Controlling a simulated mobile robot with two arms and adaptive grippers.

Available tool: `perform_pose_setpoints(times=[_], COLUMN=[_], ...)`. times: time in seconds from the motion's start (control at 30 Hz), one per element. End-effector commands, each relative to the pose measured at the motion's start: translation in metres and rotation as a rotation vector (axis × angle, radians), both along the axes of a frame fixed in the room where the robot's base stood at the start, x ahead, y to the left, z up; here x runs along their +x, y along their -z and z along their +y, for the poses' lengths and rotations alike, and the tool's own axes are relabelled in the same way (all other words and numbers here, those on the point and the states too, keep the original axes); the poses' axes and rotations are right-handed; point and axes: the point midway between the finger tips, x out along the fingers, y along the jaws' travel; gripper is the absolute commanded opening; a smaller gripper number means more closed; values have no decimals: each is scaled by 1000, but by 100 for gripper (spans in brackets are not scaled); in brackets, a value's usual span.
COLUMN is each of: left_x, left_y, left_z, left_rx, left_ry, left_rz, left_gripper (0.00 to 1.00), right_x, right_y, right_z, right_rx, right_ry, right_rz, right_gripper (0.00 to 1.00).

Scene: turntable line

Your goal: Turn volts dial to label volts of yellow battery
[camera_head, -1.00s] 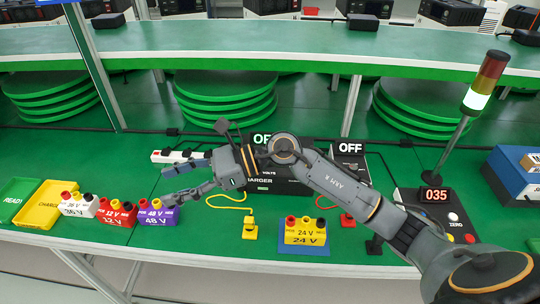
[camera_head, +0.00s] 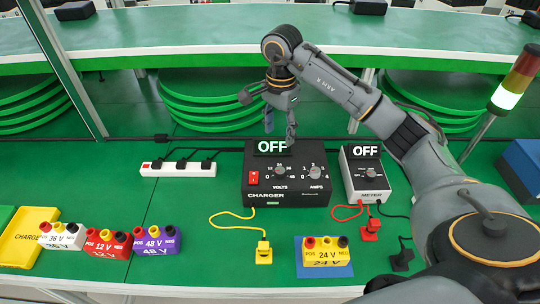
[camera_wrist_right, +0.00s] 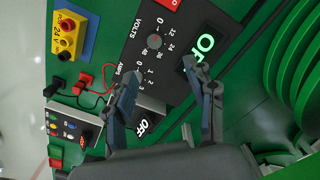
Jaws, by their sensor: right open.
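The black charger (camera_head: 285,197) stands on the green table with its display reading OFF. Its VOLTS dial (camera_head: 281,172) is a round knob ringed by numbers from 0 to 48; it also shows in the right wrist view (camera_wrist_right: 155,42). I cannot tell its exact setting. The yellow battery (camera_head: 326,257), labelled 24 V, sits on a blue mat near the front edge. My right gripper (camera_head: 280,130) is open and empty above the back of the charger, pointing down, apart from the dial. Its spread fingers (camera_wrist_right: 164,76) show in the wrist view. My left gripper is not in view.
An AMPS dial (camera_head: 315,171) and red switch (camera_head: 253,178) flank the volts dial. A meter (camera_head: 370,174) stands right of the charger, a power strip (camera_head: 179,168) left. White, red and purple batteries stand front left. My right arm spans the right side.

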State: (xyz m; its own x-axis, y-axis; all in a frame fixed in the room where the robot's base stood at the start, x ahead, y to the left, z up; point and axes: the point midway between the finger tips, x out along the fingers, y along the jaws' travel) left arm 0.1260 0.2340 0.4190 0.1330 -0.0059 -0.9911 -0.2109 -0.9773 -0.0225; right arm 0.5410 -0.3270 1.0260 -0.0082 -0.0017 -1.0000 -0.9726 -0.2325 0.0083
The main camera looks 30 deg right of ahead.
Motion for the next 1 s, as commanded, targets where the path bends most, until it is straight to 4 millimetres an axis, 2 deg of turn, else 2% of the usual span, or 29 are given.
perform_pose_setpoints(times=[0.1,0.3,0.4,0.47,0.6,0.73,0.87,1.0], left_x=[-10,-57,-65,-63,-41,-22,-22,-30], left_y=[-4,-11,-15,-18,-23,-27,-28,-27], left_z=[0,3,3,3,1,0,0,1], left_rx=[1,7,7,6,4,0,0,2], left_ry=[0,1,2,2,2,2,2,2], left_rz=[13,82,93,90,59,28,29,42], left_gripper=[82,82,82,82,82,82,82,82], right_x=[-1,-3,-3,-3,-3,-2,-2,-2], right_y=[14,54,75,88,112,127,133,135], right_z=[0,1,1,1,1,1,1,1], right_rx=[-1,1,2,2,3,2,2,2], right_ry=[0,0,0,0,1,0,0,-1], right_rz=[7,8,7,7,6,5,0,0], right_gripper=[55,55,55,55,55,55,55,55])
